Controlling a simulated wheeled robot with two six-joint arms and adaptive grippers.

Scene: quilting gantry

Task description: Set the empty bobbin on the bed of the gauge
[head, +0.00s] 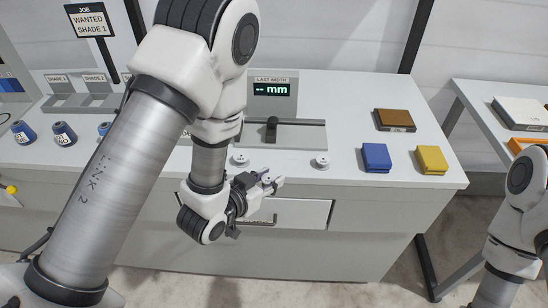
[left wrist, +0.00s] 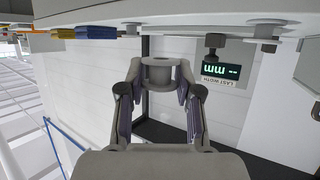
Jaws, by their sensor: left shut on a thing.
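My left gripper (head: 268,182) is in front of the bench's front edge, above a drawer front. In the left wrist view, its two fingers (left wrist: 159,90) are shut on a plain grey bobbin (left wrist: 158,74) with no thread visible on it. The gauge has a long pale bed (head: 300,134), a dark upright jaw block (head: 271,130) and a display (head: 271,88) reading "-- mm" under "LAST WIDTH". The held bobbin is apart from the gauge, nearer the front. The left arm hides the gauge's left end. My right gripper is out of view.
Two pale spool-like pieces, one left (head: 240,160) and one right (head: 321,162), stand before the gauge. A blue block (head: 376,157), a yellow block (head: 431,159) and a brown-topped box (head: 394,120) lie to the right. Blue cones (head: 64,134) stand at the left.

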